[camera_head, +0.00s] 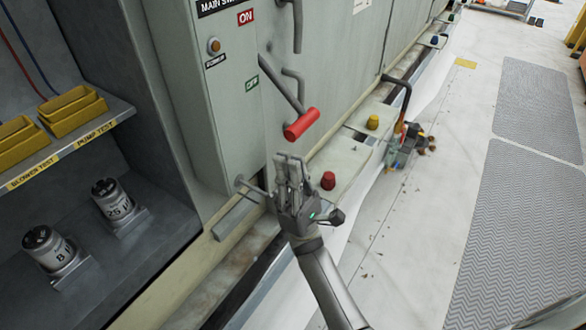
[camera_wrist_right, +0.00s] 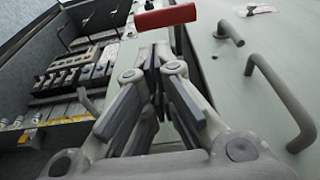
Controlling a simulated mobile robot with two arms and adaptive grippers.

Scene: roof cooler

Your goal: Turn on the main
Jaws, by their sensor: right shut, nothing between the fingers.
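The grey main switch box (camera_head: 215,110) stands in the middle left of the head view, with a "MAIN SW..." label, a red ON label (camera_head: 246,16) and a green OFF label (camera_head: 251,83). Its lever has a red handle (camera_head: 301,124) and points down past the OFF label. The red handle also shows at the top of the right wrist view (camera_wrist_right: 165,17). My right gripper (camera_head: 290,160) is shut and empty just below the red handle. In the head view a small gap shows between them. My left gripper is not in view.
An amber power lamp (camera_head: 214,45) is on the box. A shelf with yellow bins (camera_head: 72,107) and two cylinders (camera_head: 112,200) is at left. Red (camera_head: 328,180) and yellow (camera_head: 373,122) knobs sit on the ledge at right. Grey floor mats (camera_head: 520,220) lie beyond open white floor.

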